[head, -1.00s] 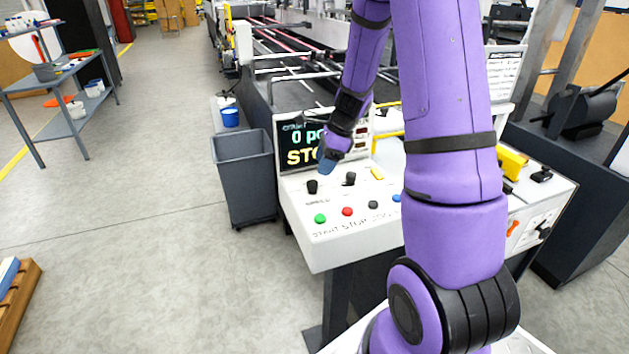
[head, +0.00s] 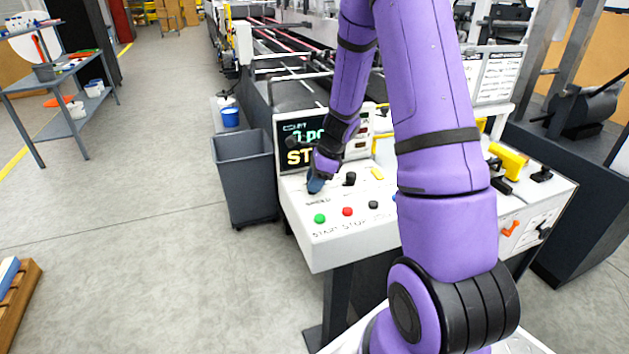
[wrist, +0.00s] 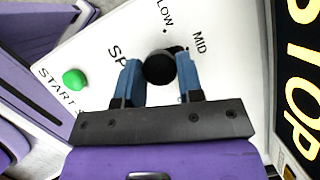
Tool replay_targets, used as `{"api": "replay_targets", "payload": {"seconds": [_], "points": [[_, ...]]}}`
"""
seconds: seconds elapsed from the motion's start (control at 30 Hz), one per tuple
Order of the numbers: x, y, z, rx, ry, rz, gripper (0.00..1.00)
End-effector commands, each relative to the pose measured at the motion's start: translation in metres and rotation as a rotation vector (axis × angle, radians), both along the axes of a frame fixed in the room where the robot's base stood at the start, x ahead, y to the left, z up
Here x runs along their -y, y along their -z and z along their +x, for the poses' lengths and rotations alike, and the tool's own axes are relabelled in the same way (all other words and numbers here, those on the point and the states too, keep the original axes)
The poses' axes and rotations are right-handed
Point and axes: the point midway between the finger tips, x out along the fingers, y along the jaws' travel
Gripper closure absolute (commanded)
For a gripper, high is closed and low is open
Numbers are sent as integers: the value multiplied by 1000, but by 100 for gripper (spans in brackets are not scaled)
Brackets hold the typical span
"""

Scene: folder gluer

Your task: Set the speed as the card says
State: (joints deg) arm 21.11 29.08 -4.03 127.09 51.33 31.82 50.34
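The speed knob (wrist: 160,67) is a black round knob on the white control panel (head: 335,222), with "LOW" and "MID" printed beyond it in the wrist view. My gripper (head: 316,184) is pointed down at it, and in the head view hides it. In the wrist view my gripper (wrist: 158,65) has its two blue fingers apart, one on each side of the knob; I cannot tell whether they touch it. The knob's pointer is not clear. The white card (head: 498,75) hangs behind the panel at right, its text too small to read.
The display (head: 295,157) shows STOP, partly hidden by my arm. A second black knob (head: 350,178) stands close to the right of my gripper. Green (head: 320,218) and red (head: 347,211) buttons sit nearer the front edge. A grey bin (head: 245,180) stands left.

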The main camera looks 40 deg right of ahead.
Motion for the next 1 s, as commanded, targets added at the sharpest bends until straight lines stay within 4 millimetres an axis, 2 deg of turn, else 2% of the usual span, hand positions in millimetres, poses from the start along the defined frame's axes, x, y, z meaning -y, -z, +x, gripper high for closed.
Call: {"api": "replay_targets", "payload": {"seconds": [0.47, 1.0], "points": [[1, 0, 1, 1, -79, -1, 89], [2, 0, 4, 0, -538, -1, 89]]}}
